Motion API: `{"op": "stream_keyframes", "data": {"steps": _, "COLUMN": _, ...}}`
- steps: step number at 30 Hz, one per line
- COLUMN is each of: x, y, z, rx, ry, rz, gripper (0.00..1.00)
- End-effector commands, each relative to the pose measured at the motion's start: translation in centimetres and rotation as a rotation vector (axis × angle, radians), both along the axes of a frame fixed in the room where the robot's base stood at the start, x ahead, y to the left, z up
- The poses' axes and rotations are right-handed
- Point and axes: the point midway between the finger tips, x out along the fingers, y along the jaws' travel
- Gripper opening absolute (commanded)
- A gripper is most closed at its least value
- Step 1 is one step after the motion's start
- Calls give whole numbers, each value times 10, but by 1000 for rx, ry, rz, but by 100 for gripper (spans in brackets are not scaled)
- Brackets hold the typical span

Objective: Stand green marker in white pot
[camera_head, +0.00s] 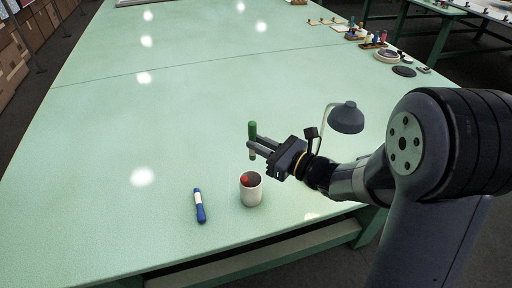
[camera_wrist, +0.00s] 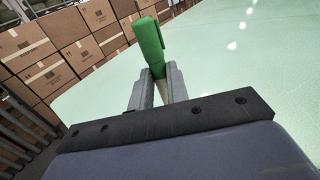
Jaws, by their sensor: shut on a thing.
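The green marker (camera_head: 252,130) is held upright in my gripper (camera_head: 252,145), above the table. In the wrist view the marker (camera_wrist: 150,42) stands between the two fingers of my gripper (camera_wrist: 157,85), which are shut on it. Its pale lower part shows between and below the fingers. The white pot (camera_head: 251,192) stands upright on the table, nearer the camera than my gripper and a little below it in the head view. Something red shows inside the pot. The pot is not visible in the wrist view.
A blue marker with a white band (camera_head: 199,205) lies on the green table (camera_head: 110,150), left of the pot. A grey lamp (camera_head: 346,117) stands beyond my arm. Several small items and a round dish (camera_head: 387,56) sit along the right edge. The table's middle is clear.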

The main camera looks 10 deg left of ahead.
Motion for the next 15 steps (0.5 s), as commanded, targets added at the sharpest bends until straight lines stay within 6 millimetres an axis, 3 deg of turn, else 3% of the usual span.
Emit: {"op": "stream_keyframes", "data": {"steps": 15, "x": -1, "y": 0, "z": -40, "rx": 0, "ry": 1, "rz": 3, "gripper": 0}}
